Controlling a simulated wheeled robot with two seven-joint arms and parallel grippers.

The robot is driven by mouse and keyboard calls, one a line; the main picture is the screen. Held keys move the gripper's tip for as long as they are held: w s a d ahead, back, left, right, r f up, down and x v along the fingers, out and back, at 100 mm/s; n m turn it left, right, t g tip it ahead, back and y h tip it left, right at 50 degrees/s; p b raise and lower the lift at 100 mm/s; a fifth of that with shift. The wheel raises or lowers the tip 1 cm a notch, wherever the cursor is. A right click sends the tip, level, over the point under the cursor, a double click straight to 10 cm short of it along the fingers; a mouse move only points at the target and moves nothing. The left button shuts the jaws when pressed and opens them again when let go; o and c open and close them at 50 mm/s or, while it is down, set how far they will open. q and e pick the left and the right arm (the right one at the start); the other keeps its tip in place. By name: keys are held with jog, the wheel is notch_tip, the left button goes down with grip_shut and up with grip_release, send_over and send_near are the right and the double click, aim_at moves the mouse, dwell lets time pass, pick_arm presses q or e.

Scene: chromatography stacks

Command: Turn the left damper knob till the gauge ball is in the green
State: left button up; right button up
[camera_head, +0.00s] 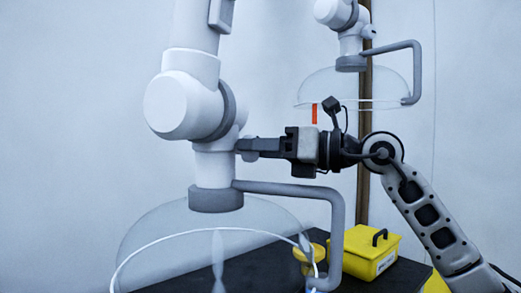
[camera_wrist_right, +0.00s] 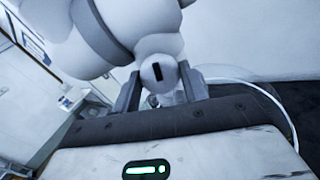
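The left damper knob (camera_wrist_right: 157,73) is a round white knob with a dark upright slot, on the near white extraction arm (camera_head: 215,160). My right gripper (camera_head: 244,148) reaches it from the right in the head view. In the right wrist view its two grey fingers (camera_wrist_right: 160,88) stand on either side of the knob, close to its sides. I cannot tell whether they press on it. In the head view the knob is mostly hidden by the gripper. I cannot make out a gauge ball or a green band on the extraction arm. My left gripper is not in view.
A clear hood (camera_head: 150,233) with a grey bent handle (camera_head: 336,225) hangs below the near arm. A second hood (camera_head: 335,88) hangs farther back, near a red strip (camera_head: 314,114). A yellow box (camera_head: 362,252) stands on the dark table (camera_head: 262,272) below.

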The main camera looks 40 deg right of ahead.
jog(key=o, duration=0.4)
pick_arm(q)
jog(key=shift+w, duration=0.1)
pick_arm(e)
jog(key=shift+s+d+f, duration=0.1)
jog(key=shift+s+d, duration=0.1)
jog(key=b+v, duration=0.3)
jog(key=v, duration=0.1)
jog(key=b+v, duration=0.3)
jog(key=v, duration=0.2)
jog(key=shift+f, duration=0.2)
pick_arm(q)
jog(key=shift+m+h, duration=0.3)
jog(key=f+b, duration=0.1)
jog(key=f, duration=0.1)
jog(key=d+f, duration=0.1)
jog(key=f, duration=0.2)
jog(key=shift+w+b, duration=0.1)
jog(key=shift+b, duration=0.3)
pick_arm(e)
jog(key=v, duration=0.6)
jog(key=shift+s+r, duration=0.2)
jog(key=shift+r, duration=0.2)
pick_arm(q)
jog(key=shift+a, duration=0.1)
